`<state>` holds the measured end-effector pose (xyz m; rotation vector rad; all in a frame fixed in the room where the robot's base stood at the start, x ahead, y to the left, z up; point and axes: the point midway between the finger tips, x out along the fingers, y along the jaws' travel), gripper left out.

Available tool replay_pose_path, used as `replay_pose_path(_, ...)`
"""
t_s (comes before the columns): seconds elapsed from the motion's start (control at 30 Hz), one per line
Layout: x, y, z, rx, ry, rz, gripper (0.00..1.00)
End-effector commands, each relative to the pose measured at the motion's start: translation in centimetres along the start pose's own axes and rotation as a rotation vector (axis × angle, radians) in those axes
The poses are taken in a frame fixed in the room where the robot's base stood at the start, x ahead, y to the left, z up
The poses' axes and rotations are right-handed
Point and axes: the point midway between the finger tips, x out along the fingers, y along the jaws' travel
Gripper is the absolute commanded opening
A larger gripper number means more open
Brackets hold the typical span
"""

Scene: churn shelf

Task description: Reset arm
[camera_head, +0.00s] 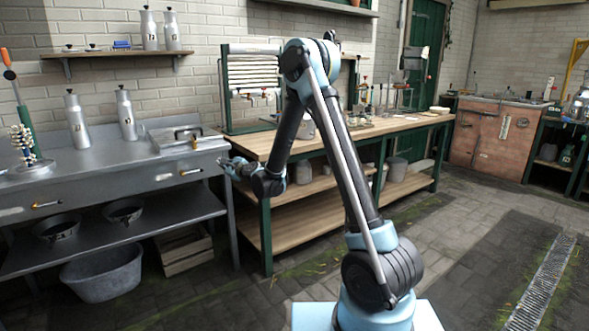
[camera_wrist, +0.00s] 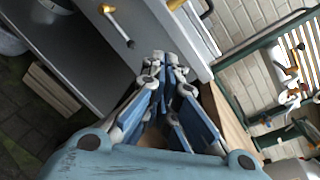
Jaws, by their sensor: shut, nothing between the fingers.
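My arm rises from its base in the middle of the head view and bends down to the left. My gripper (camera_head: 226,163) is at the end of it, close to the right end of the grey metal bench (camera_head: 60,186). In the wrist view my gripper (camera_wrist: 167,72) has its blue and grey fingers drawn together, with nothing between them. The gripper appears apart from the bench, but the exact gap cannot be told.
A wooden workbench (camera_head: 262,143) stands behind my arm, with a green-framed rack (camera_head: 224,90). Metal bottles (camera_head: 76,120) and a lidded tray (camera_head: 187,139) stand on the grey bench. A tub (camera_head: 103,276) and wooden crate (camera_head: 184,250) sit below.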

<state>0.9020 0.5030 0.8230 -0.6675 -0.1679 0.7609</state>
Motion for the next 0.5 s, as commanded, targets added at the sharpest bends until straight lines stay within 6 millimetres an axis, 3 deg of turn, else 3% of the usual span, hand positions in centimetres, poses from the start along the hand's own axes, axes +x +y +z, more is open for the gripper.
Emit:
replay_pose_path(0.2, -4.5, -3.5, 0.8, -0.223, 0.043, 0.073, 0.0)
replay_pose_path(0.5, -11.8, -6.6, 0.8, -0.52, 0.104, 0.197, 0.0)
